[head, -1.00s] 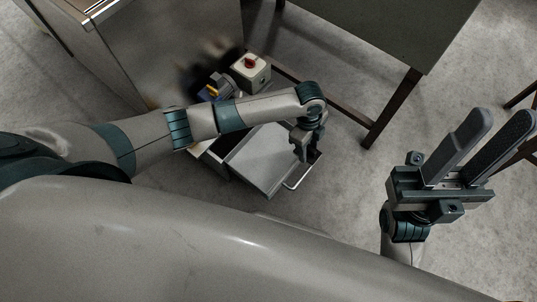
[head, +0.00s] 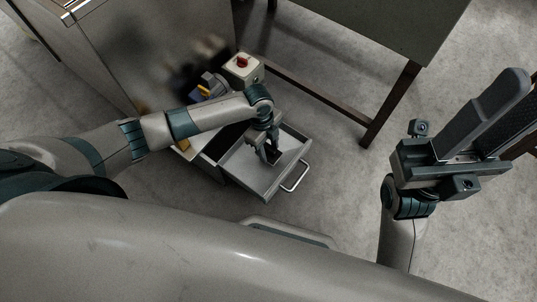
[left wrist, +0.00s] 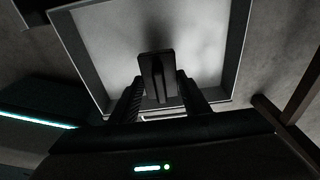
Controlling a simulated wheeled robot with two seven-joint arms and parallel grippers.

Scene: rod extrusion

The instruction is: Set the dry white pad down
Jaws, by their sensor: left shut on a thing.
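My left gripper (head: 269,154) is over the open grey drawer (head: 243,163), fingers pointing down. It is shut on a small dark flat piece (left wrist: 157,74), which shows between the fingers in the left wrist view and as a dark patch at the fingertips in the head view. It looks black, not white; I cannot tell if it is the pad. The drawer's pale floor (left wrist: 205,45) is bare around it. I cannot tell whether the piece touches the floor.
The drawer has a bar handle (head: 296,176) at its front. A pale box with a red button (head: 242,66) and a grey device with a yellow part (head: 207,86) stand behind my left forearm. A dark table (head: 365,25) stands behind.

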